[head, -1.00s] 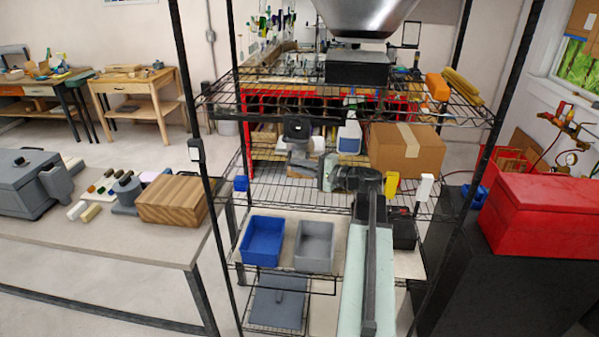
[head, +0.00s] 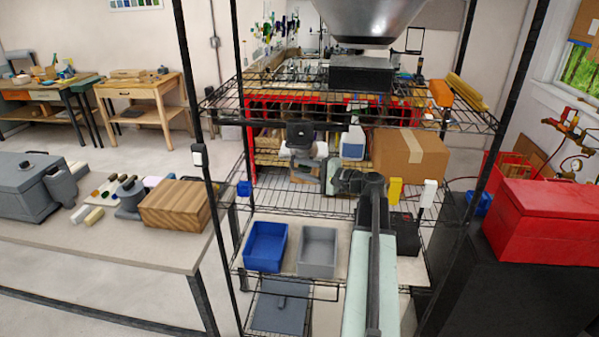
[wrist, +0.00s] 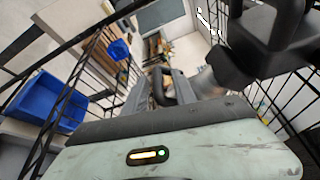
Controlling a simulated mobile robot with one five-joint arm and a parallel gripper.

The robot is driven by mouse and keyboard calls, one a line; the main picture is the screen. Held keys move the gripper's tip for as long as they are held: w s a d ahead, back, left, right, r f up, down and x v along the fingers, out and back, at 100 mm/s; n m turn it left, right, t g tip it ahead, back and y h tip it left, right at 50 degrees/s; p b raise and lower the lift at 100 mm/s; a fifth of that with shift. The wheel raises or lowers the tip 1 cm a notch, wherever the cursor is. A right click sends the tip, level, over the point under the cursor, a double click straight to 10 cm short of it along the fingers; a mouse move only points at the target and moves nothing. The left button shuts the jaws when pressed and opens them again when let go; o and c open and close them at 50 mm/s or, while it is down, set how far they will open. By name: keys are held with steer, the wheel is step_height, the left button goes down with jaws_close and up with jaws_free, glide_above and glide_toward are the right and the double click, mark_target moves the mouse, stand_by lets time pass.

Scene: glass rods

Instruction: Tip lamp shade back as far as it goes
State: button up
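The lamp shade appears to be the small dark, squarish head (head: 300,135) on the middle shelf in the head view. Pale and grey parts show just below it. My gripper (head: 331,178) reaches over the shelf, low and to the right of this head. I cannot tell whether they touch. In the wrist view my gripper's grey fingers (wrist: 162,92) point away from the camera, past the pale wrist housing. Their gap and anything between them are unclear. A black part with a loop is close at upper right there; I cannot tell what it belongs to.
A blue bin (head: 265,247) and a grey bin (head: 317,250) sit on the shelf below. Wire shelf (head: 285,205) and black rack posts bound the space.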

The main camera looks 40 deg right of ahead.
steer(key=shift+f, duration=0.1)
stand_by(0.3)
steer(key=v, duration=0.8)
steer(key=shift+w, duration=0.1)
steer(key=w+a+f+n+g+y, duration=0.1)
steer(key=w+a, duration=0.2)
steer(key=a, duration=0.3)
steer(key=w+a+n+g+y+b, duration=0.1)
steer(key=w+a+y, duration=0.15)
steer(key=a, duration=0.35)
steer(key=w+a+f+n+g+y, duration=0.1)
steer(key=w+a, duration=0.2)
steer(key=a, duration=0.3)
steer(key=w+a+f+n+g+b, duration=0.1)
steer(key=a+f+n+g, duration=0.2)
steer(key=a, duration=0.7)
steer(key=a+f+n+g, duration=0.25)
steer(key=a+f, duration=0.25)
steer(key=a, duration=0.6)
steer(key=s+a+f+n+g+h+b, duration=0.2)
steer(key=s+a+f+n+g+h, duration=0.45)
steer(key=s+a+f, duration=0.5)
steer(key=s+d+f+h, duration=0.2)
steer(key=d+f+h, duration=0.2)
steer(key=d, duration=0.5)
steer(key=shift+f+g+h, duration=0.35)
steer(key=shift+g+h, duration=0.05)
